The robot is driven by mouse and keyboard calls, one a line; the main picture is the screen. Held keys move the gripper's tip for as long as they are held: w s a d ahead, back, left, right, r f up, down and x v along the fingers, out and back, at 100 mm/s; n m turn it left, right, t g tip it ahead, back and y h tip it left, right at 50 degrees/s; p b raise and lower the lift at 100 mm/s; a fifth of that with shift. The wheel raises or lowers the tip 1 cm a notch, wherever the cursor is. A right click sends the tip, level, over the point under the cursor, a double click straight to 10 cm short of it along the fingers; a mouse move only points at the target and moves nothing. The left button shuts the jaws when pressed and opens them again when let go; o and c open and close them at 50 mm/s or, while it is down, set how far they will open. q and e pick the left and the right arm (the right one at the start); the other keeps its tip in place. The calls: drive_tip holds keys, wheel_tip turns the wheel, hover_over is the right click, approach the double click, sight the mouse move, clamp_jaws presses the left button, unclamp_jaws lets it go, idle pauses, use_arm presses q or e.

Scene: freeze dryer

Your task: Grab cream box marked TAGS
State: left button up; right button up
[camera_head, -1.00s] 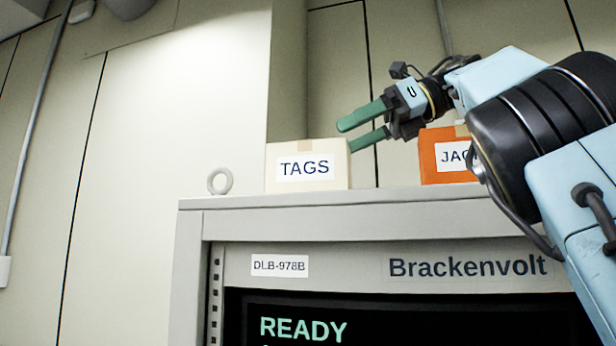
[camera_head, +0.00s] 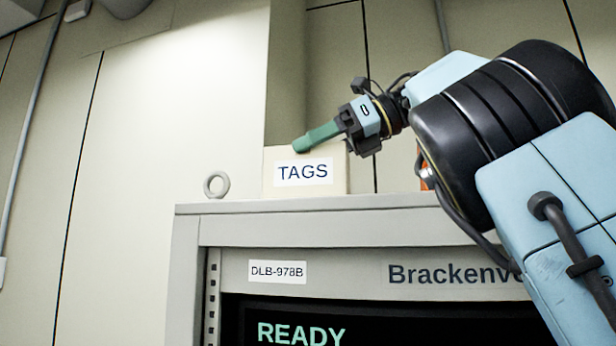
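The cream box (camera_head: 306,188) with the white TAGS label stands upright on top of the grey cabinet (camera_head: 330,203), near its left end. My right gripper (camera_head: 303,146) has come in from the right, and its green finger crosses the box's upper edge. Only one finger shows clearly; the other is hidden, so I cannot see the gap between them or whether they touch the box. My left gripper is not in view.
An orange box (camera_head: 427,176) is mostly hidden behind my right arm. A metal lifting ring (camera_head: 217,185) stands left of the cream box. The cabinet front has a dark READY screen (camera_head: 380,328). A wall is behind.

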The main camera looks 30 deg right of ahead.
drive_tip(key=c, duration=0.7)
